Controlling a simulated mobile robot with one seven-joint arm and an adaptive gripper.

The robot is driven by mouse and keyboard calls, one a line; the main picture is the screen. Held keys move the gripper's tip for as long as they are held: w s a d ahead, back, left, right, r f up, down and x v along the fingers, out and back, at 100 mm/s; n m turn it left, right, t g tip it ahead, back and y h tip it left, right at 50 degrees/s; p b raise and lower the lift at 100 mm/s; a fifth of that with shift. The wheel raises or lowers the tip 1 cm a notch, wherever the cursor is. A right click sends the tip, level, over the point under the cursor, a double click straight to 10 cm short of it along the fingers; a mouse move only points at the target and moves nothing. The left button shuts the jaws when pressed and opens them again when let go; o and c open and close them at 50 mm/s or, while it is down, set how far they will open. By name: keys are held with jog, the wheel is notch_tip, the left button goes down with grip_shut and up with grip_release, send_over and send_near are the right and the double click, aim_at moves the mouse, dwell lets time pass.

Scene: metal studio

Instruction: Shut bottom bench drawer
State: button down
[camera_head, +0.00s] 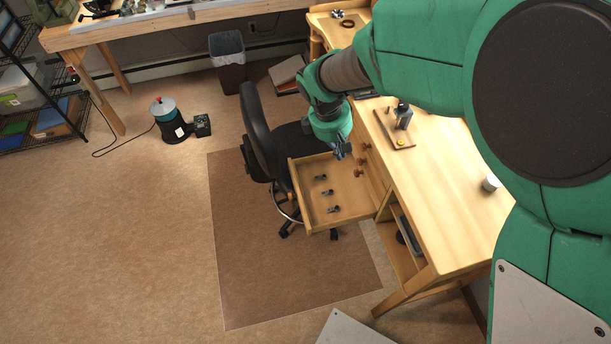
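The bench drawer (351,207) is pulled out to the left from the wooden bench (448,196). Several small dark items lie inside it. A round wooden knob (293,198) shows at its front end. My gripper (341,152) hangs above the drawer's far edge, close to the bench side. The fingers are small and dark here, and I cannot tell whether they are open or shut. Other round knobs (366,147) show on the bench face beside my gripper.
A black office chair (260,135) stands close behind the open drawer, partly hidden by it. A wooden tray (386,124) with a dark bottle and a white cup (490,184) are on the bench top. The floor at left front is clear.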

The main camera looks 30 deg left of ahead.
jog(key=s+a+f+n, duration=0.2)
jog(key=s+a+f, duration=0.2)
jog(key=a+f, duration=0.2)
jog(key=s+a+f+n+h, duration=0.1)
jog(key=s+a+f+n, duration=0.2)
jog(key=a+f, duration=0.3)
jog(key=s+a+f+n, duration=0.3)
jog(key=s+a+f, duration=0.2)
jog(key=f, duration=0.7)
jog(key=shift+s+a+f+t, duration=0.4)
jog(key=shift+s, duration=0.15)
jog(key=w+d+f+b, duration=0.3)
jog(key=w+d+f, duration=0.2)
jog(key=f, duration=0.4)
jog(key=shift+w+d+f, duration=0.15)
jog(key=shift+w+d, duration=0.1)
jog(key=shift+w+d, duration=0.1)
